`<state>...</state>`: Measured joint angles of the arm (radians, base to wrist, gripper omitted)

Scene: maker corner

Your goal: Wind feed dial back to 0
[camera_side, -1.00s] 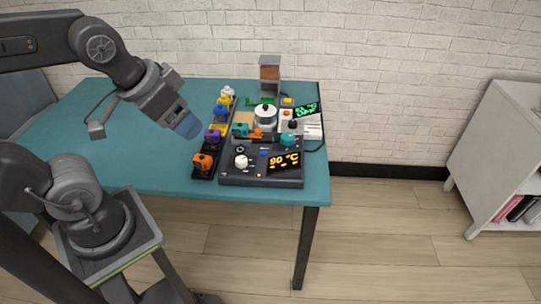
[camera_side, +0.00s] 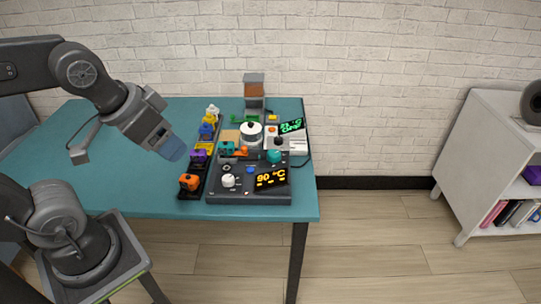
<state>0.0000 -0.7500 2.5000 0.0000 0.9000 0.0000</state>
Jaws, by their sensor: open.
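A dark control console (camera_side: 222,196) lies at the table's front right. It carries a white knob (camera_side: 228,181), a teal knob (camera_side: 274,156), a blue button (camera_side: 250,170) and an amber display (camera_side: 271,178) reading 90 °C. Behind it, a pale unit has a black knob (camera_side: 278,141) and a green display (camera_side: 292,126). I cannot tell which knob is the feed dial, and no dial marks are legible. My gripper (camera_side: 175,152) is open and empty, above the table left of the tool row, apart from every knob. Its fingers are too small to see clearly.
A dark rack (camera_side: 187,194) with several coloured pieces stands between my gripper and the console. A white pot (camera_side: 251,134) and a grey hopper (camera_side: 254,92) with brown contents stand behind. The teal table (camera_side: 95,185) is clear at left. A white shelf (camera_side: 455,175) stands far right.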

